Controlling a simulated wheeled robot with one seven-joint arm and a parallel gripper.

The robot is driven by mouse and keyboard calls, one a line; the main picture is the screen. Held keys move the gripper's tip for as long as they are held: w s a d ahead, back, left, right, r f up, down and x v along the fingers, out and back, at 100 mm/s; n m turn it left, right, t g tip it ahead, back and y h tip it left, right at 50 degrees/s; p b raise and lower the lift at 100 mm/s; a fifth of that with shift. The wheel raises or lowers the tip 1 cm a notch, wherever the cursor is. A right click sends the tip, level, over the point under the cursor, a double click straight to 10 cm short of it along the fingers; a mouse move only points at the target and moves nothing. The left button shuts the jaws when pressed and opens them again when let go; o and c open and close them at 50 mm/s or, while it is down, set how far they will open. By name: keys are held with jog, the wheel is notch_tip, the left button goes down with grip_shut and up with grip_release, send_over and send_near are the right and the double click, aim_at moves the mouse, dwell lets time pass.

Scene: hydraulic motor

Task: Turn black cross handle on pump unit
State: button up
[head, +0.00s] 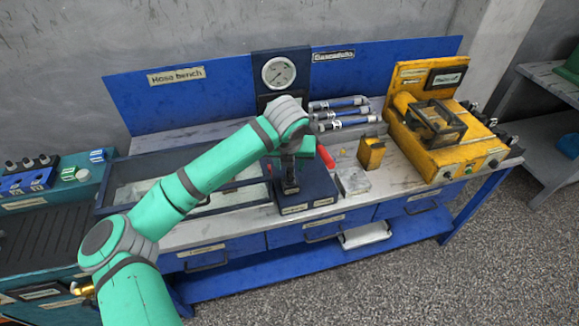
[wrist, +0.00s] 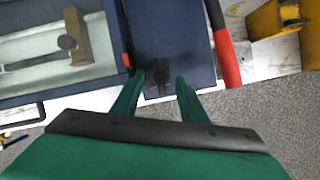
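The pump unit (head: 312,196) is a dark blue block on the bench with a round gauge (head: 278,73) on its back panel. In the wrist view its blue surface (wrist: 165,28) runs up the middle. The black cross handle (wrist: 158,70) is a small dark shape low on that surface; its arms are hard to make out. My gripper (wrist: 159,82) is open, with one green finger on each side of the handle in the picture. I cannot tell whether the fingers touch it. In the head view my gripper (head: 298,160) is over the unit, partly hidden by my wrist.
A glass-topped tray (wrist: 50,45) holding a hammer is to the left. A yellow block (head: 371,153) and a yellow machine (head: 440,150) stand to the right. Hoses (head: 340,113) lie behind.

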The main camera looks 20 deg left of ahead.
jog(key=v, duration=0.8)
